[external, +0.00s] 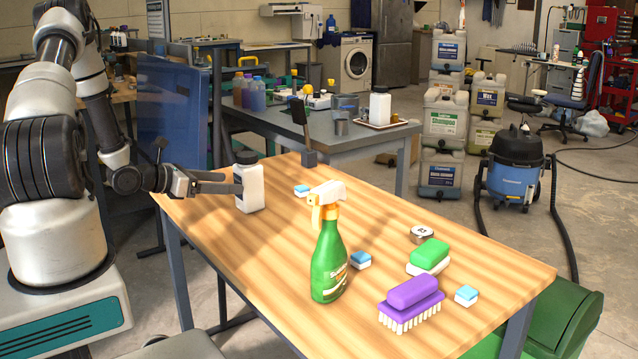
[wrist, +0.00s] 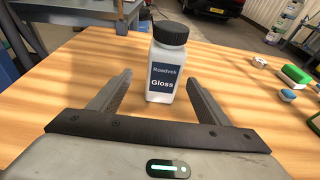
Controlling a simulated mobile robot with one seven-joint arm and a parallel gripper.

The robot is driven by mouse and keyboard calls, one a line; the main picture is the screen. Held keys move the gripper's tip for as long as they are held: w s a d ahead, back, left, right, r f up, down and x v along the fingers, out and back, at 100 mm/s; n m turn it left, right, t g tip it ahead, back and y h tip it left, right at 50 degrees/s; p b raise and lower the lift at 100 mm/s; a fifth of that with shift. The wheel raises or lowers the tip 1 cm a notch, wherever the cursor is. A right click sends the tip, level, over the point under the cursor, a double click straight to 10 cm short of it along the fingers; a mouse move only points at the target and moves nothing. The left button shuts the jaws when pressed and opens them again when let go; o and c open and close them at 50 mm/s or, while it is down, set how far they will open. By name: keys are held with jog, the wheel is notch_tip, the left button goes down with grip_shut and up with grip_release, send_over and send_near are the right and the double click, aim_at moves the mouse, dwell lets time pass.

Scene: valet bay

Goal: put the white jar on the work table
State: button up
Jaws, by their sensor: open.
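A white jar (external: 253,190) with a black cap stands upright on the wooden table (external: 230,240), near its left end. In the wrist view the jar (wrist: 161,75) has a dark label reading "Gloss". My gripper (external: 236,183) is open at the jar's left side. A second white container (external: 380,106) with a black cap stands on a tray (external: 395,124) on the grey table (external: 340,140) behind.
A green spray bottle (external: 328,262) stands mid-table. A purple brush (external: 410,302), a green sponge (external: 429,253), a round tin (external: 422,235) and small blue-and-white blocks (external: 466,295) lie around it. The table's front left is clear.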

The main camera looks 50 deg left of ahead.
aim_at(249, 186)
jog(key=x, duration=0.2)
jog(key=shift+w+f, duration=0.1)
jog(key=shift+w, duration=0.25)
jog(key=x, duration=0.5)
jog(key=shift+d+f+b, duration=0.35)
jog(key=shift+b, duration=0.05)
jog(key=shift+r, duration=0.15)
jog(key=c, duration=1.7)
